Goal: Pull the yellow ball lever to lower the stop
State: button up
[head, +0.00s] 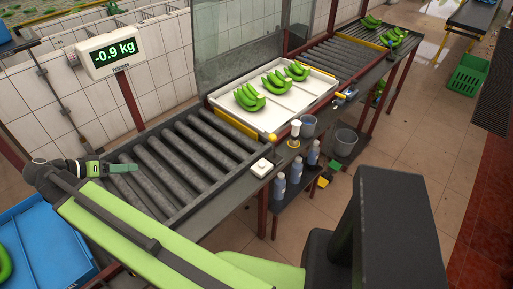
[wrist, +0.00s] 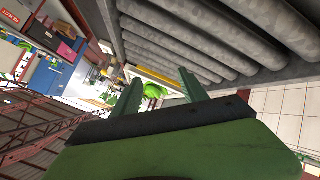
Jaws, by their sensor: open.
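The yellow ball (head: 272,137) of the lever shows in the head view, at the near right end of the yellow stop bar (head: 237,125). The bar lies across the roller track at the front edge of a white tray (head: 290,110). My gripper (head: 137,167) is at the far left of the head view, over the near rollers, well apart from the ball and pointing toward the right. In the wrist view my gripper (wrist: 157,84) has its two green fingers spread with nothing between them. The yellow bar (wrist: 156,77) shows small beyond the fingers; the ball is too small to tell there.
Grey rollers (head: 165,165) fill the track between my gripper and the stop. Green bananas (head: 248,97) lie in the tray. A white box (head: 262,167), cups and spray bottles (head: 279,186) stand along the near side.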

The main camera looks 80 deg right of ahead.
jog(key=s+d+f+m+g+h+b, duration=0.15)
jog(key=s+d+m+g+b, duration=0.35)
jog(key=d, duration=0.6)
jog(key=m+g+y+b, duration=0.6)
jog(key=m+g+b, duration=0.1)
jog(key=m+b, duration=0.3)
send_near(273, 146)
jog(key=w+r, duration=0.4)
jog(key=w, duration=0.1)
jog(key=shift+h, duration=0.25)
jog(key=x, duration=1.1)
jog(key=f+x, duration=0.1)
jog(key=x, duration=0.5)
jog(key=shift+s+a, duration=0.2)
jog(key=shift+a, duration=0.05)
grip_shut()
